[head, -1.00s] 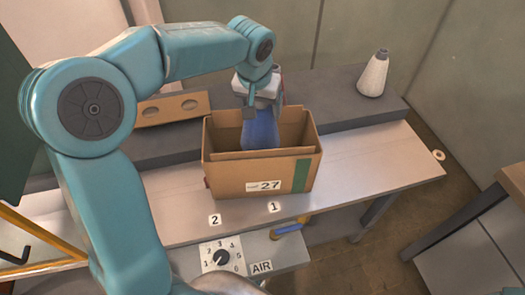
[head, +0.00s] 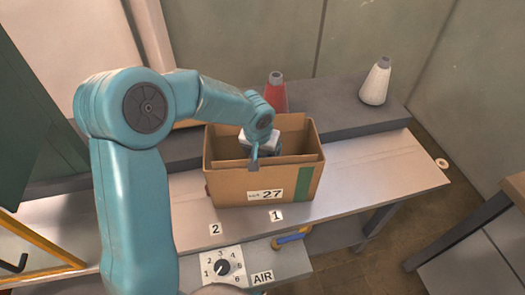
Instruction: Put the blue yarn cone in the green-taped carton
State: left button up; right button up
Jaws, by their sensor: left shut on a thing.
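The green-taped carton (head: 235,188) stands open on the pale bench, with a green tape strip (head: 304,180) on its front and the number 27. My left gripper (head: 256,160) reaches down into the carton's opening, its fingers partly behind the front flap. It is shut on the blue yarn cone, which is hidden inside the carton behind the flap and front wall. I cannot tell whether the cone touches the carton floor. My right gripper is not in view.
A red yarn cone (head: 277,95) and a white yarn cone (head: 375,82) stand on the grey ledge behind the carton. The bench (head: 370,165) is clear to the right. A dial panel (head: 222,265) sits in front, below.

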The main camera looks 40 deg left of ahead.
pick_arm(q)
jog(key=o, duration=1.4)
jog(key=shift+w+f, duration=0.1)
jog(key=shift+f, duration=0.1)
jog(key=o, duration=0.3)
jog(key=shift+r, duration=0.1)
jog(key=v, duration=1.1)
jog(key=shift+r, duration=0.6)
